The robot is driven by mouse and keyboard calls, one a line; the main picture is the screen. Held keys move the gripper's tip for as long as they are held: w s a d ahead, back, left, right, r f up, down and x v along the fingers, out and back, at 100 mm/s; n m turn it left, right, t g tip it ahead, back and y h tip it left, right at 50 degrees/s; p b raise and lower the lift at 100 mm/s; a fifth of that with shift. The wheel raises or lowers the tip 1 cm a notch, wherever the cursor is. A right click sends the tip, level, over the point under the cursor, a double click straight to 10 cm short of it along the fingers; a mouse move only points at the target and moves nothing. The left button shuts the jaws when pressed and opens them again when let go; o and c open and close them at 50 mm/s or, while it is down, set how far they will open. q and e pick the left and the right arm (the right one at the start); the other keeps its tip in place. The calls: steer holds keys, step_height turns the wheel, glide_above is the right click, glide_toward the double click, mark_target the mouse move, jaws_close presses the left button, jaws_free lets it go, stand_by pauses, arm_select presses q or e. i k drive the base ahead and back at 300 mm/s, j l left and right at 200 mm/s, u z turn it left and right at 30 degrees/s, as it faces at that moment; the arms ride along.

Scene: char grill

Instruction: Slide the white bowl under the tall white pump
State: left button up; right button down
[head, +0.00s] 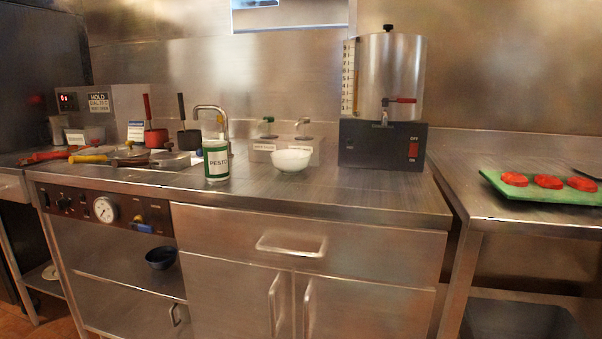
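The white bowl (291,160) stands upright on the steel counter, just in front of two small labelled pump dispensers. Neither of my grippers is in view.
A green-labelled pesto can (216,162) stands left of the bowl, before a curved faucet (211,109). A tall steel dispenser (390,75) on a dark base is to the right. The counter (330,190) in front of the bowl is clear.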

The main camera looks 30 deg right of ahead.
mark_target(288, 161)
steer(key=i+j+z, duration=0.15)
steer(key=z, duration=0.2)
steer(key=i+j+z, duration=0.15)
steer(key=z, duration=0.2)
steer(key=i+j+z, duration=0.1)
steer(key=z, duration=0.25)
steer(key=j, duration=0.1)
